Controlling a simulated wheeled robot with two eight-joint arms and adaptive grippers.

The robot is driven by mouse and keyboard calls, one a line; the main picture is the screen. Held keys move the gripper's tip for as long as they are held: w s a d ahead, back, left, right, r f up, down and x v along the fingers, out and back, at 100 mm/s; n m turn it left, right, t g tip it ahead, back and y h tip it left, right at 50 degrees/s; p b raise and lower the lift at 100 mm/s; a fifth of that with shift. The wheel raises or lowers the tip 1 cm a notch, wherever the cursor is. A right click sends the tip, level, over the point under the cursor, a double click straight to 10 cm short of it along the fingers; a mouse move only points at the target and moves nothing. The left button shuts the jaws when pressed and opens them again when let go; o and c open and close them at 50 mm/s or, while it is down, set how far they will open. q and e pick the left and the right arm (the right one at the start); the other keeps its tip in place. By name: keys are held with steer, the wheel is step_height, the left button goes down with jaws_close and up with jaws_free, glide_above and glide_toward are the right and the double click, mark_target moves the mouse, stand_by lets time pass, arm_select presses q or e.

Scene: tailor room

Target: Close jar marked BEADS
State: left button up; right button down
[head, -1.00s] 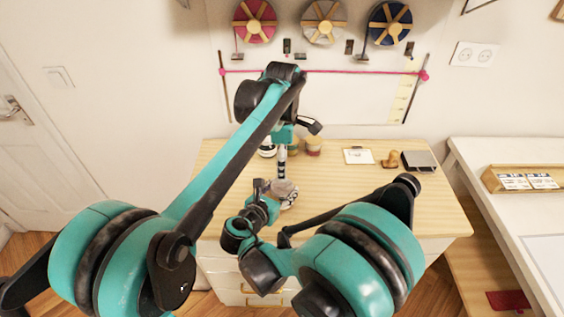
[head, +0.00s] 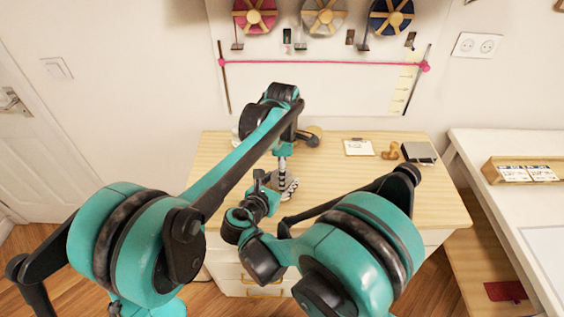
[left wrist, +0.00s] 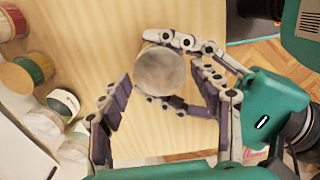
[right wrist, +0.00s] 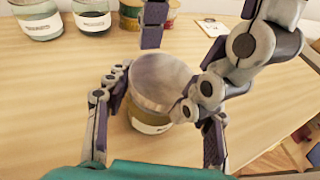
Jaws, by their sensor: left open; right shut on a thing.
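The jar (right wrist: 150,125) stands on the wooden top. It has a pale label, too blurred to read, and a dull grey round top; I cannot tell whether that is a seated lid. The jar also shows from above in the left wrist view (left wrist: 160,70). In the head view the arms partly hide the jar (head: 288,187).
Several other jars stand at the back, including a labelled one (right wrist: 92,15) and a green-topped one (left wrist: 28,68). A clipboard (head: 358,147), a wooden stamp (head: 391,151) and a dark box (head: 418,152) lie at the right. The wooden top (head: 350,190) is clear in between.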

arm_select(q)
steer(key=shift+f, duration=0.45)
steer(key=c, duration=1)
steer(key=m, duration=0.9)
steer(key=shift+m, duration=0.4)
steer(key=o, duration=1.3)
steer(key=shift+c, duration=0.2)
